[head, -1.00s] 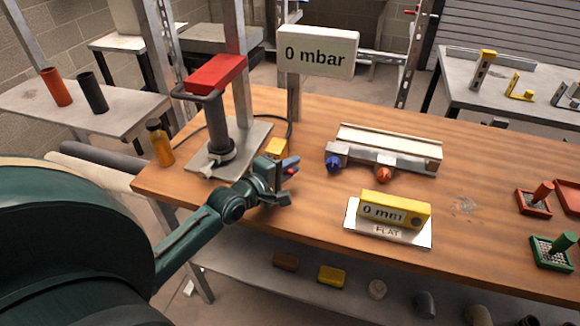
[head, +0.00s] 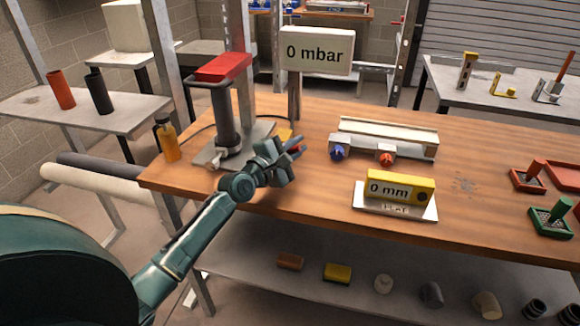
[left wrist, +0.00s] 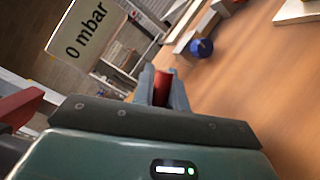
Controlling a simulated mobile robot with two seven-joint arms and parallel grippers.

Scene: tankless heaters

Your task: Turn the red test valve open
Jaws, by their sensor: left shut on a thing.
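My left gripper (head: 290,153) is over the bench between the pump stand and the manifold, its fingers closed. In the left wrist view a small red piece (left wrist: 163,88) sits between the two grey fingers. I take it as the red test valve's handle; it is mostly hidden, and its turn angle cannot be told. A bit of red also shows at the fingertips in the head view (head: 296,148). A yellow block (head: 285,134) is partly hidden just behind the gripper. The sign (head: 318,50) reads 0 mbar. My right gripper is not in view.
A pump stand with a red top (head: 223,67) and an orange bottle (head: 166,138) stand left of the gripper. The manifold has a blue knob (head: 337,152) and an orange-red knob (head: 387,159). A yellow gauge (head: 400,186) lies nearer the front edge.

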